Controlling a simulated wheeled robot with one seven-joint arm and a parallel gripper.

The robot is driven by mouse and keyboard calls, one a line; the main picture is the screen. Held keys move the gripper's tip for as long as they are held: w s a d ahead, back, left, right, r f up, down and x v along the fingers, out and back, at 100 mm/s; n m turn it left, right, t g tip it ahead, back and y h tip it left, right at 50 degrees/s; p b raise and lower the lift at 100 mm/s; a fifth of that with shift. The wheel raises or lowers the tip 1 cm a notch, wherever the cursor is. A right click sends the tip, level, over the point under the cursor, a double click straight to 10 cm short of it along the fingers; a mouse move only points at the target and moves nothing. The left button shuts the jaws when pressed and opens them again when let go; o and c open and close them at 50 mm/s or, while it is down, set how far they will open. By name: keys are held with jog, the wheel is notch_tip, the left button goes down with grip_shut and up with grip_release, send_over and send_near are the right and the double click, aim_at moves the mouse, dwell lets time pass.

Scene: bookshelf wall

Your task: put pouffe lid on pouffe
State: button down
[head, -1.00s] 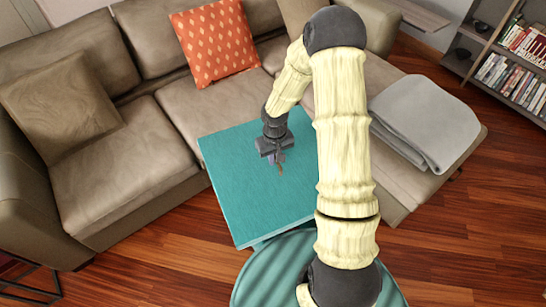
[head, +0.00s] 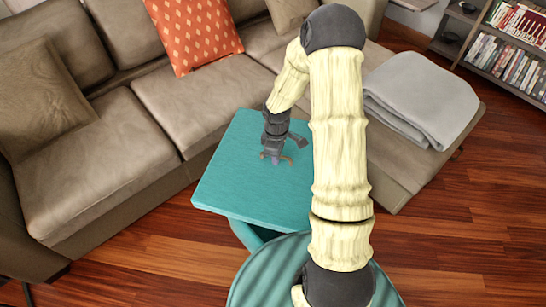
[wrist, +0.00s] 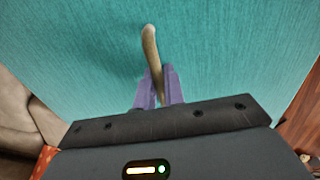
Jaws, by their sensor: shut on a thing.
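The pouffe lid (head: 235,175) is a flat teal square panel in front of the sofa. My gripper (head: 276,158) is above its middle. In the wrist view the purple fingers (wrist: 158,88) are shut on the lid's thin brown handle (wrist: 149,45). The teal panel fills most of that view beyond the fingers. The pouffe (head: 245,233) shows only as a teal side below the lid's front edge. The lid hides most of it. I cannot tell whether the lid touches the pouffe or how well they line up. My arm covers the lid's right part.
A brown sofa (head: 170,95) runs behind and left, close to the lid. It holds an orange cushion (head: 195,35) and a folded grey blanket (head: 420,95). A bookshelf (head: 505,55) stands at the far right. Wooden floor (head: 130,255) is clear at front left.

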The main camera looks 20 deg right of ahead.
jog(key=d+f+n+b, duration=0.2)
jog(key=f+n+b, duration=0.3)
jog(key=f+b, duration=0.3)
jog(key=d+f+n+b, duration=0.3)
jog(key=f+n+b, duration=0.3)
jog(key=f+b, duration=0.2)
jog(key=shift+s+f+n+b, duration=0.2)
jog(key=shift+f+n+b, duration=0.1)
jog(key=shift+b, duration=0.5)
jog(key=shift+f, duration=0.1)
notch_tip(320, 180, down, 8)
jog(key=b, duration=0.7)
jog(key=shift+r, duration=0.25)
jog(key=shift+p, duration=1)
jog(key=shift+f+b, duration=0.35)
jog(key=shift+f, duration=0.6)
dwell(0.6)
